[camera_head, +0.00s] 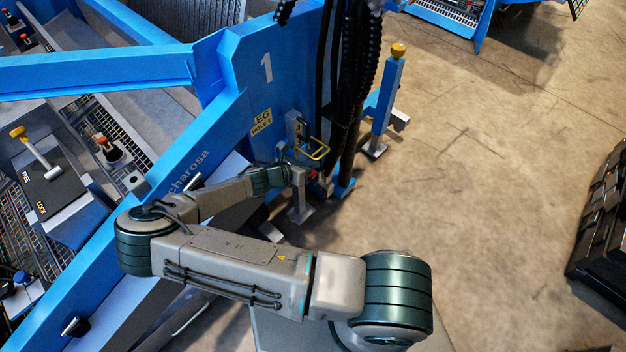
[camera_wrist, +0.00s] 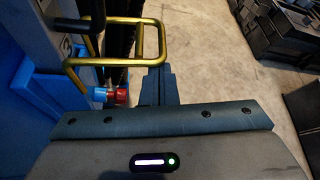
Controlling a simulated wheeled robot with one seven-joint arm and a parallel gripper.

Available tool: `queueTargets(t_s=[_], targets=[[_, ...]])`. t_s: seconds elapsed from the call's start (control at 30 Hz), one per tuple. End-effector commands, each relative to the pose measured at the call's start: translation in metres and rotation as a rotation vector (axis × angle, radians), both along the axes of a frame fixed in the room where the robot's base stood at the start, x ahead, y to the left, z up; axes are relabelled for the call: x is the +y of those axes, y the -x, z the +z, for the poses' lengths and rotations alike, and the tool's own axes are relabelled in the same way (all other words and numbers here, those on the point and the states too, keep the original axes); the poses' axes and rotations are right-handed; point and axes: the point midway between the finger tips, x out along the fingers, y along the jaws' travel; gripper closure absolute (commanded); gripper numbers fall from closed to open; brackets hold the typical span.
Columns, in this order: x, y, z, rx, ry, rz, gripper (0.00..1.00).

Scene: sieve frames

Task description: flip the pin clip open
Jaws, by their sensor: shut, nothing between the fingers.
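The pin clip (camera_wrist: 115,62) is a yellow wire loop at upper left in the wrist view. It sticks out sideways from a grey bracket beside the blue frame. In the head view the clip (camera_head: 316,156) sits near the picture's middle, below the "LEG HOLE 2" label. My gripper (camera_wrist: 157,72) is shut and empty. Its fingertips appear just below the loop's lower right corner; I cannot tell whether they touch it. In the head view my gripper (camera_head: 299,176) is just below the clip, partly hidden by my own wrist.
A red-tipped part (camera_wrist: 120,95) lies left of my fingers. Black hoses (camera_head: 360,90) hang close behind the clip. A blue post with a yellow knob (camera_head: 387,95) stands to the right. Dark crates (camera_head: 605,225) stand at the far right. Bare concrete floor lies between.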

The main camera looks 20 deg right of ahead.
Motion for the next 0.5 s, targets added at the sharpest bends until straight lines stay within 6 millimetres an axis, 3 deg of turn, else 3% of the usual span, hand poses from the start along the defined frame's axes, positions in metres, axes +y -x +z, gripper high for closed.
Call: queueTargets(t_s=[0.27, 0.5], targets=[[0.001, 0.0, 0.038, -0.003, -0.004, -0.001, 1.0], [-0.04, 0.026, 0.068, 0.0, 0.003, -0.003, 1.0]])
